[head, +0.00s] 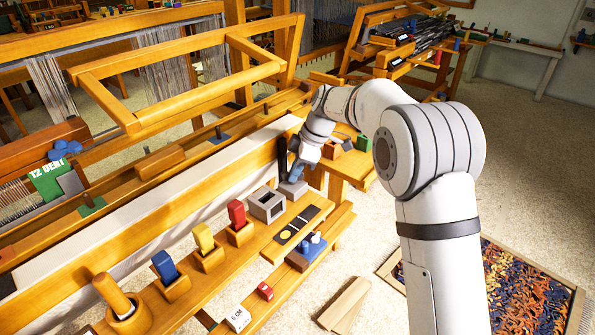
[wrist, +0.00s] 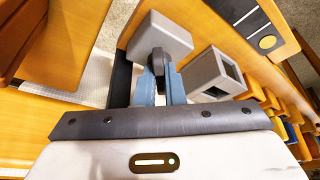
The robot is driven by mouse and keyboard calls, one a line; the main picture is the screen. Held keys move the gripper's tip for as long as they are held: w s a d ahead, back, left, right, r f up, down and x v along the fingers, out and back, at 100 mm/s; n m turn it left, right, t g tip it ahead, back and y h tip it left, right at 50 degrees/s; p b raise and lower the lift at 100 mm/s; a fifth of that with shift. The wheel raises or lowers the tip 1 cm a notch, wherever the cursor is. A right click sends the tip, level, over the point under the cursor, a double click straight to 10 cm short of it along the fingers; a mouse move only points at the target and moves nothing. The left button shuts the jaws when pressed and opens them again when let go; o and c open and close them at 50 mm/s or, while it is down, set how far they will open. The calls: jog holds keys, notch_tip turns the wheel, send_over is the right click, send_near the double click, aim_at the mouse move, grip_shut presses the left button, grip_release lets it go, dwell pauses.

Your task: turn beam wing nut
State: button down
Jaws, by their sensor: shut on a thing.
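My gripper (head: 296,172) is at the far end of the front wooden beam, pointing down over a light grey block (head: 293,190). In the wrist view, the two blue-grey fingers of my gripper (wrist: 160,76) are closed around a small dark piece (wrist: 158,60), which looks like the wing nut. It stands against the grey block (wrist: 160,34). The fingers hide most of the piece, so its wing shape and angle cannot be told. In the head view the piece is hidden by my gripper.
A hollow grey box (head: 267,205) stands close beside my gripper. Red (head: 238,215), yellow (head: 204,239) and blue (head: 165,267) pieces in wooden holders line the shelf towards the front left. A dark strip with a yellow disc (head: 297,226) lies nearby. A tray of coloured bits (head: 525,296) is on the floor.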

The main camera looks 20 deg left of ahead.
jog(key=shift+s+a+f, duration=0.1)
jog(key=shift+s+a, duration=0.05)
jog(key=shift+s, duration=0.1)
jog(key=c, duration=1.8)
grip_release()
jog(key=shift+o, duration=1.4)
jog(key=shift+w+d+r, duration=0.2)
jog(key=shift+d+r, duration=0.05)
jog(key=shift+r, duration=0.3)
jog(key=p+v, duration=0.1)
jog(key=v, duration=0.5)
jog(key=shift+r+p, duration=0.3)
jog(key=shift+r, duration=0.05)
jog(key=shift+d, duration=0.15)
